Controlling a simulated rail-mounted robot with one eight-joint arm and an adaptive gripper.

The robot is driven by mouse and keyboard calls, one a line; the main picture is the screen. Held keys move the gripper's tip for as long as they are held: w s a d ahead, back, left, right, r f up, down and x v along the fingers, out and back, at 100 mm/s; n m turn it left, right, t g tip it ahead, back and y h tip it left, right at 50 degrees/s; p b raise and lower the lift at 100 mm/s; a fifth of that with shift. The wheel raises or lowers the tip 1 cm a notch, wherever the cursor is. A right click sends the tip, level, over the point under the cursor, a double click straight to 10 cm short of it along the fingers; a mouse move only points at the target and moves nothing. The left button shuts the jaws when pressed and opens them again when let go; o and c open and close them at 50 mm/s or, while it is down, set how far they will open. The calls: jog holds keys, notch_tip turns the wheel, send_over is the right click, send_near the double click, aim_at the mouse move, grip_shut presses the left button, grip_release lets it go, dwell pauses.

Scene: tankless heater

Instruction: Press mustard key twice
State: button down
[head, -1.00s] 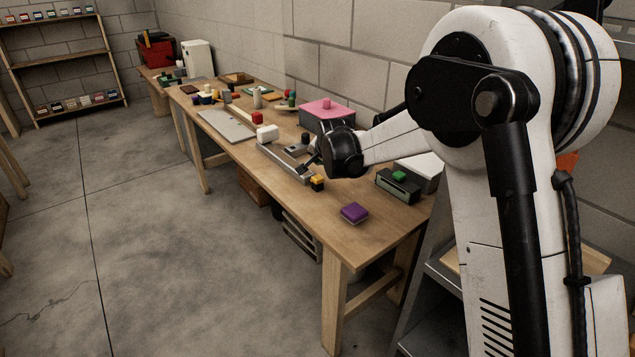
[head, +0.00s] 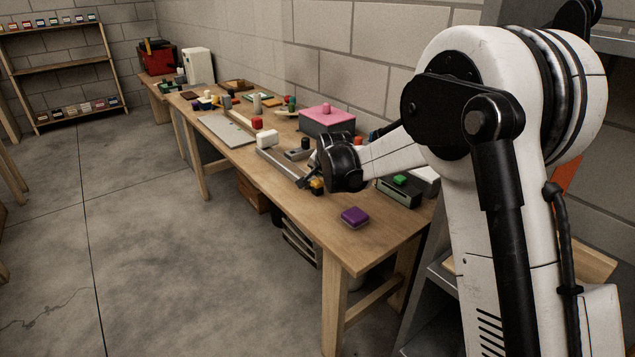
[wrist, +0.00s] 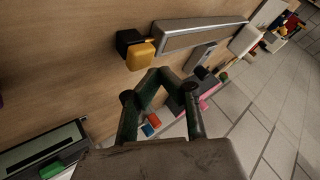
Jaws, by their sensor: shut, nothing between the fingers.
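The mustard key (head: 317,184) is a small yellow block on a black base at the near end of a long grey metal bar on the workbench. It shows clearly in the wrist view (wrist: 140,55), with its black base (wrist: 128,40) beside it. My gripper (wrist: 165,72) is shut and empty. Its fingertips lie just below and to the right of the key in the wrist view, with a small gap in the picture; I cannot tell their height above it. In the head view my wrist stands close over the key and partly crowds it.
A purple block (head: 354,217) lies near the bench's front end. The grey bar (wrist: 200,35) runs along the bench beside the key. Bare wood lies around the purple block.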

aim_at(318, 182)
jog(key=shift+f, duration=0.2)
dwell(0.6)
jog(key=shift+f+b, duration=0.25)
jog(key=shift+b, duration=0.1)
jog(key=shift+f+b, duration=0.4)
jog(key=shift+f, duration=0.2)
dwell(0.8)
jog(key=shift+r, duration=0.2)
jog(key=shift+r+p, duration=0.5)
jog(key=shift+r, duration=0.35)
jog(key=shift+r+p, duration=1.25)
jog(key=shift+r, duration=1.3)
